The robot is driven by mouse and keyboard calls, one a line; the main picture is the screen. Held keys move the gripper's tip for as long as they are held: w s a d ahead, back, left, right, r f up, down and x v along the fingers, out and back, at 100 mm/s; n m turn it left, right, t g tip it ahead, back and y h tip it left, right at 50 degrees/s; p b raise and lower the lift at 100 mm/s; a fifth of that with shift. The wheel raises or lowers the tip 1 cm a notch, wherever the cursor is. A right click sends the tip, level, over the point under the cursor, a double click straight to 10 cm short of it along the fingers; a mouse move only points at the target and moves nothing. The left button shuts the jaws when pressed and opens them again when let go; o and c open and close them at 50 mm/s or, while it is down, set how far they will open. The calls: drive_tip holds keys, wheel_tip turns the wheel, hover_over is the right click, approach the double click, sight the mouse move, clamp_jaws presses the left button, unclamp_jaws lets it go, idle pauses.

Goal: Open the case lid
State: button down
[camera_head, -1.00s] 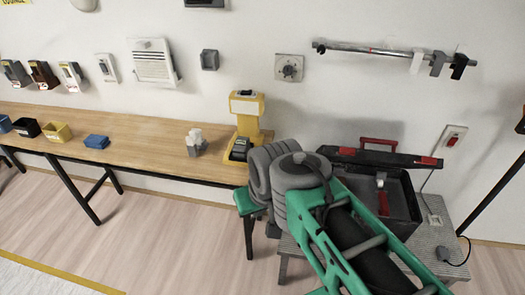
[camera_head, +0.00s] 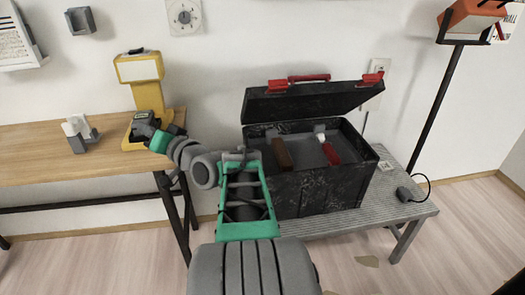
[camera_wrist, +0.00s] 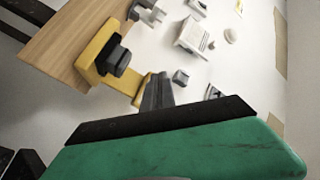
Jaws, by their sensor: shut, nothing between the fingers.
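The black case (camera_head: 325,190) stands on a grey ribbed bench. Its lid (camera_head: 312,103) is raised at a slant over the back, leaving a wide gap. Red latches and a red handle are on the lid's upper edge. Inside lie a brown object (camera_head: 282,153) and a red-handled tool (camera_head: 330,153). My gripper (camera_wrist: 158,90) is shut and empty in the wrist view, pointing toward the wall. In the head view my arm's end is left of the case, beside the yellow device; its fingers are hard to pick out there. The case is not in the wrist view.
The yellow device (camera_head: 143,80) stands on the wooden table (camera_head: 60,155); it also shows in the wrist view (camera_wrist: 98,50). A white block on a grey holder (camera_head: 78,132) is further left. A lamp stand (camera_head: 437,100) and a cable are right of the case. Floor in front is partly clear.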

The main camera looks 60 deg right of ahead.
drive_tip(key=s+d+f+m+t+h+b, duration=0.4)
drive_tip(key=s+d+f+m+h+b, duration=0.35)
drive_tip(key=d, duration=0.45)
drive_tip(key=m+g+h+b, duration=0.3)
drive_tip(key=m+h+b, duration=0.5)
drive_tip(key=m+h, duration=0.3)
approach(262, 101)
drive_tip(key=shift+n, duration=0.35)
drive_tip(key=p+x, duration=0.6)
drive_tip(key=shift+s+a+r, duration=0.1)
drive_tip(key=shift+a+r, duration=0.05)
drive_tip(key=shift+a, duration=0.05)
drive_tip(key=shift+w+d+r, duration=0.25)
drive_tip(key=shift+d, duration=0.05)
drive_tip(key=shift+r, duration=0.15)
